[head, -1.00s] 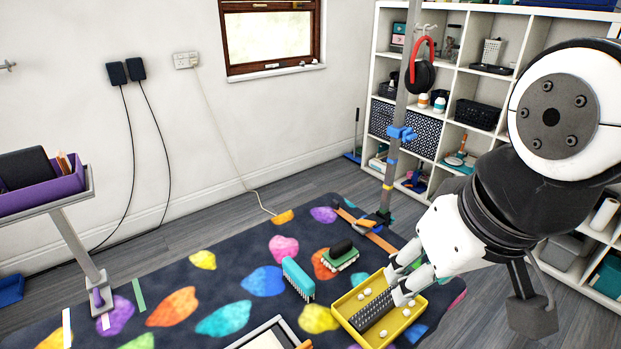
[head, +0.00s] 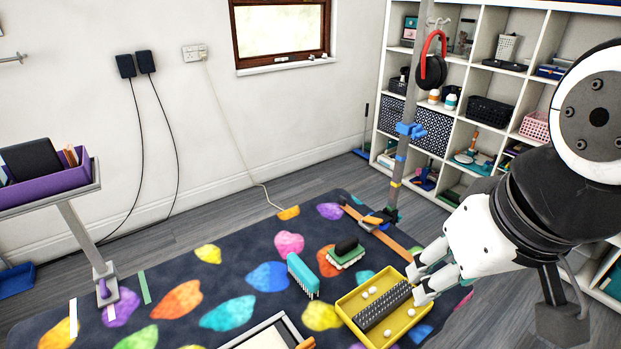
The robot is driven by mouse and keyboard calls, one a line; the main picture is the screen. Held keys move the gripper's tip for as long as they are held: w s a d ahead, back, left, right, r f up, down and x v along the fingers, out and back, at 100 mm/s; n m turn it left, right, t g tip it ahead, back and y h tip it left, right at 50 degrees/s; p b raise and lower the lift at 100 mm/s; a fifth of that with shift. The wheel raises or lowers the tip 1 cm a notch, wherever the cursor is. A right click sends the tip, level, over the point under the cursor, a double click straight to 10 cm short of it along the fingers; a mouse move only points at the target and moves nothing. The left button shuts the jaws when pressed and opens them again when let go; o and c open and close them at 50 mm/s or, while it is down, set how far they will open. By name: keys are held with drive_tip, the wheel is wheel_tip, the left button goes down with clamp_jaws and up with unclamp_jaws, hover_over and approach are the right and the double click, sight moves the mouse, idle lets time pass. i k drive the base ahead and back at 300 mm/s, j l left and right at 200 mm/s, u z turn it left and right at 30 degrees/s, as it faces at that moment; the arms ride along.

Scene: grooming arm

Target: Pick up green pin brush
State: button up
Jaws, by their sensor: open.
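A teal-green brush (head: 303,276) with pale bristles along its lower edge lies on the patterned mat in the head view, left of the yellow tray. A second brush (head: 345,252), with a black grip, green base and pale bristles, lies just behind and right of it. I cannot tell for certain which is the pin brush. My gripper (head: 416,284) is open, its fingers pointing left, above the right side of the yellow tray. It is right of both brushes, apart from them, with nothing seen between its fingers.
The yellow tray (head: 347,310) holds a dark ridged bar (head: 383,308) and several white balls. An upright post (head: 396,180) rises behind the mat (head: 232,262). A purple bin (head: 62,182) stands left. Shelves line the right.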

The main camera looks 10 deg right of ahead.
sight(344, 254)
drive_tip(key=i+l+u, duration=0.1)
drive_tip(key=l, duration=0.25)
drive_tip(key=i+l, duration=0.15)
drive_tip(key=l, duration=0.2)
drive_tip(key=i+l+u, duration=0.15)
drive_tip(key=l, duration=0.2)
drive_tip(key=i+l, duration=0.1)
drive_tip(key=l, duration=0.3)
drive_tip(key=i+l+u, duration=0.15)
drive_tip(key=l, duration=0.2)
drive_tip(key=k, duration=0.05)
